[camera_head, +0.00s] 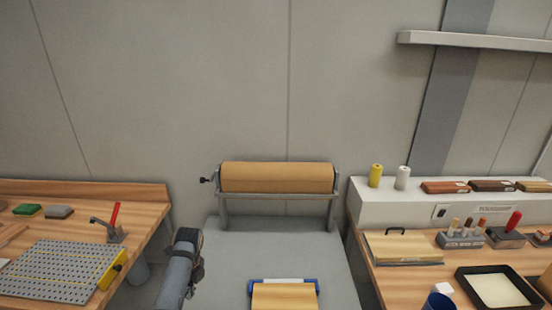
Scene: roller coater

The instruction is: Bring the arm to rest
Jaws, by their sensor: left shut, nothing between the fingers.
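My left arm comes in from the bottom edge, left of centre. My left gripper (189,243) is at its upper end, dark and seen at a steep angle. It is shut and empty, over the gap between the left bench and the grey centre table (235,265). It appears apart from everything around it. My right gripper is not in view.
A brown paper roll (277,177) sits on a stand at the back of the centre table. A blue-edged board (284,297) lies in front. The left wooden bench (100,210) holds a perforated plate (60,268) and a red-handled clamp (115,222). The right bench (395,285) holds tools and a black tray (462,284).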

